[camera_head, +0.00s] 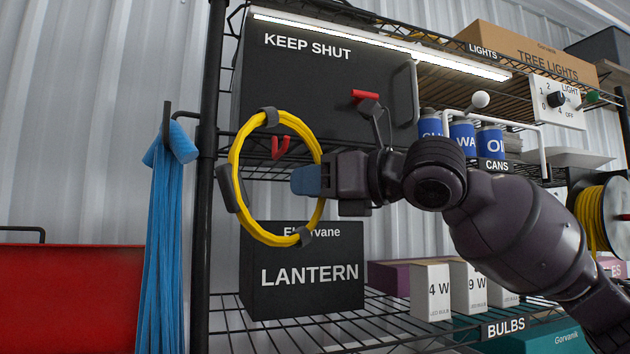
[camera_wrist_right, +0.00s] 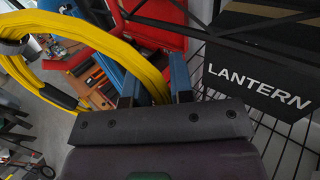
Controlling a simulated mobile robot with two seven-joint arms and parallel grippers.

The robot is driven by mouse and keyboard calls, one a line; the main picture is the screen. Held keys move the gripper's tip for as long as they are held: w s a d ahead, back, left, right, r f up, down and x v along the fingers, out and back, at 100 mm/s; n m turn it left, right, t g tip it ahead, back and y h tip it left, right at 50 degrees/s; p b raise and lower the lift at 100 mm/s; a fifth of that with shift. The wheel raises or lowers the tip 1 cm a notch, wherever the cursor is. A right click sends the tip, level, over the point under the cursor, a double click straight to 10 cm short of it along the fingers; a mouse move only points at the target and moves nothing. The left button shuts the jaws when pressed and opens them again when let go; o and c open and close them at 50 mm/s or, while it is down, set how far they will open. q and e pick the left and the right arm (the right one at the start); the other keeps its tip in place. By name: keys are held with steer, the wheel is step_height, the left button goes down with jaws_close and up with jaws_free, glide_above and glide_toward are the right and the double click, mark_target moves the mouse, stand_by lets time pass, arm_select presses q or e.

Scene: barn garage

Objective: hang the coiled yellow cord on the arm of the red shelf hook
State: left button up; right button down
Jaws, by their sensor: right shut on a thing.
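The coiled yellow cord (camera_head: 236,165) is a ring with dark ties around it, hanging upright in front of the shelf. My right gripper (camera_head: 306,181) is shut on the right side of the ring with its blue fingertips. In the right wrist view the cord (camera_wrist_right: 105,42) passes between the fingers (camera_wrist_right: 154,82). The red shelf hook (camera_head: 281,147) shows through the ring's opening, behind it, at the edge of the wire shelf. The cord appears to be in front of the hook and apart from it, though the exact gap is hard to tell. My left gripper is not in view.
A black KEEP SHUT cabinet (camera_head: 310,85) stands behind, and a black LANTERN box (camera_head: 300,290) stands below the ring. A black shelf post (camera_head: 205,170) and a hanging blue mop (camera_head: 165,220) are to the left. Blue cans (camera_head: 461,136) stand right, behind my arm.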

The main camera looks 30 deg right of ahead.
steer(key=w, duration=0.1)
steer(key=w+f, duration=0.1)
steer(key=shift+w+d+f+p, duration=0.2)
steer(key=shift+w+d+p, duration=0.15)
steer(key=shift+w+p, duration=0.05)
steer(key=shift+f, duration=0.1)
stand_by(0.5)
steer(key=c, duration=0.9)
jaws_free()
